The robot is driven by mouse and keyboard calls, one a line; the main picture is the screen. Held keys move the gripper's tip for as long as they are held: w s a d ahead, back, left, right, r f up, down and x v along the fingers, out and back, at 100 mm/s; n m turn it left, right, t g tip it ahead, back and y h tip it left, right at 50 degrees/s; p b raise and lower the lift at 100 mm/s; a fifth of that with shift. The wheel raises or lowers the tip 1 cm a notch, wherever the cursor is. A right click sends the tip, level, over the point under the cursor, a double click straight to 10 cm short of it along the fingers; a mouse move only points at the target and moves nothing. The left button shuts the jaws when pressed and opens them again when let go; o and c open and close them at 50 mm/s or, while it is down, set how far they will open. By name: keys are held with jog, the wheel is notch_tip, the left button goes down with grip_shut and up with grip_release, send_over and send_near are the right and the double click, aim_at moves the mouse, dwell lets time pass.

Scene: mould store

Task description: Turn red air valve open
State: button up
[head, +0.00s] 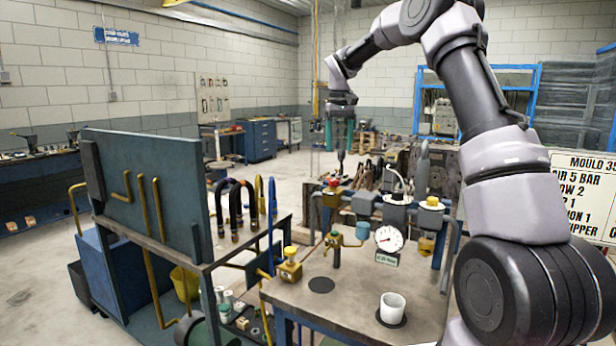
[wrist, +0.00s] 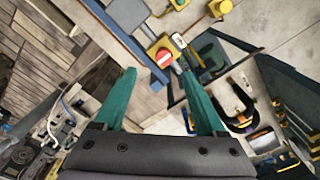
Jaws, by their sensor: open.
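The red air valve (head: 332,186) is a small red knob on a yellow body, standing on the manifold at the back of the bench. In the wrist view the red knob (wrist: 163,57) carries a white bar across its top and sits on a yellow block. My gripper (head: 339,148) hangs fingers-down above the valve, apart from it. In the wrist view its two teal fingers are open and empty, with the knob showing beyond and between their tips. How the valve is set, I cannot tell.
A white cup (head: 392,308) and a pressure gauge (head: 389,238) stand on the bench (head: 340,300). A yellow valve (head: 289,266) is at its left edge. Curved hoses (head: 240,205) hang by a tall blue panel (head: 150,185) at left. A sign (head: 585,190) is at right.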

aim_at(334, 180)
jog(key=f, duration=0.7)
jog(key=w+a+f, duration=0.1)
jog(key=f, duration=0.3)
jog(key=shift+w+a+f, duration=0.1)
jog(key=shift+f, duration=0.2)
grip_shut()
